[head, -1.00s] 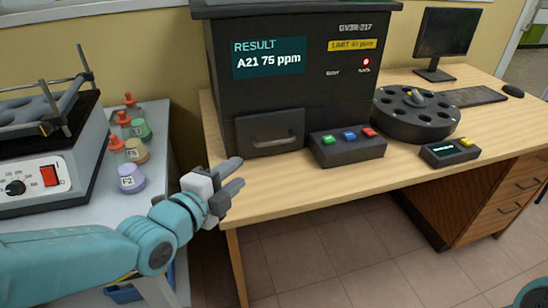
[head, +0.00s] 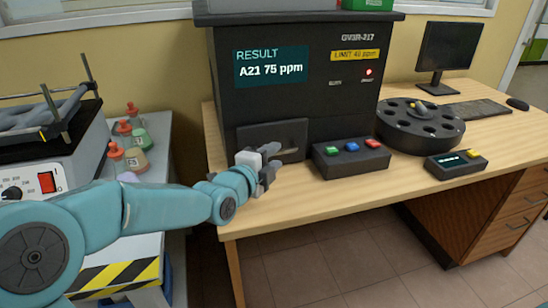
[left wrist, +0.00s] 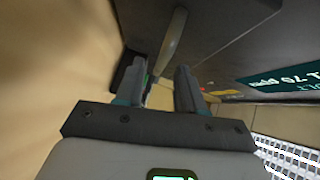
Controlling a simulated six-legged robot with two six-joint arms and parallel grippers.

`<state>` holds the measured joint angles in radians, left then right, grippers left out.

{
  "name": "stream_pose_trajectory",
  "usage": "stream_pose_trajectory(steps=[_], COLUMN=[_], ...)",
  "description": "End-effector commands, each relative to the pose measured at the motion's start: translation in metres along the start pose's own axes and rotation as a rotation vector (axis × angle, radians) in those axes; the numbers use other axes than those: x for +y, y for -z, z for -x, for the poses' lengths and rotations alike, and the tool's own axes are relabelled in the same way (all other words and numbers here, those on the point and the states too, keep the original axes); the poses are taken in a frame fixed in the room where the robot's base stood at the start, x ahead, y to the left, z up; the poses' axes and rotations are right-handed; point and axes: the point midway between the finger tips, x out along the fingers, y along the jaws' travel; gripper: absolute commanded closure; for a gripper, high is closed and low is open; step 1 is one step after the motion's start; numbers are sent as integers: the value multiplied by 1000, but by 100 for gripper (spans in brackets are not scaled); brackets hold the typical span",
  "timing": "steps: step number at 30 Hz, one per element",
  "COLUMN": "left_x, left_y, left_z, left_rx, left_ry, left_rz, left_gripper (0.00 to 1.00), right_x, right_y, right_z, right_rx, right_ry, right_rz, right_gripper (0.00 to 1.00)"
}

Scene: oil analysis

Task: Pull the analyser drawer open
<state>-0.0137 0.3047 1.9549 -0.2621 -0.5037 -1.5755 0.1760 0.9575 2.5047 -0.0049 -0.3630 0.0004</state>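The dark analyser (head: 300,100) stands on the wooden bench, its screen reading "A21 75 ppm". Its drawer front (head: 290,154) is low on the left of its face and looks closed. The drawer's grey bar handle (head: 294,150) is partly hidden by my left gripper (head: 274,168). In the left wrist view the handle (left wrist: 172,40) lies just beyond and between the two fingertips. My left gripper (left wrist: 162,80) is open, its fingers apart, with nothing clearly held. My right gripper is not in view.
A button box (head: 350,158) with green, blue and red buttons sits right of the drawer. A round sample carousel (head: 420,128) and a small display unit (head: 455,165) stand farther right. Capped bottles (head: 137,160) stand on the left side table. The bench front edge is below my gripper.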

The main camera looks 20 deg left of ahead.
Motion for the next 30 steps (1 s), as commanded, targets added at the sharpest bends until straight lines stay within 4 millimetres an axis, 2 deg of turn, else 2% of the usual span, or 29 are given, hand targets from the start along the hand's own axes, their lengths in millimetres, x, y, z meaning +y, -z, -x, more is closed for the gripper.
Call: stream_pose_trajectory(steps=[4, 12, 14, 15, 16, 23, 30], left_x=[0, 0, 0, 0, 0, 1, 5], left_y=[0, 0, 0, 0, 0, 1, 11], left_z=[-10, -11, -11, -11, -11, -10, 0], left_rx=[0, 0, 0, 0, 0, 0, 1], left_ry=[0, -1, -1, -1, -1, 0, 0], left_rz=[0, 0, 0, 0, 0, 0, 1], left_gripper=[62, 62, 81, 94, 100, 100, 100], right_x=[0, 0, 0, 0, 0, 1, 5], right_y=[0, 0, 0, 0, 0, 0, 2], right_z=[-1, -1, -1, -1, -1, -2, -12], right_rx=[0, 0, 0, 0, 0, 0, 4], right_ry=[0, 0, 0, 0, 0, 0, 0], right_rz=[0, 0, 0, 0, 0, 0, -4], right_gripper=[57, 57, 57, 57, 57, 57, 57])
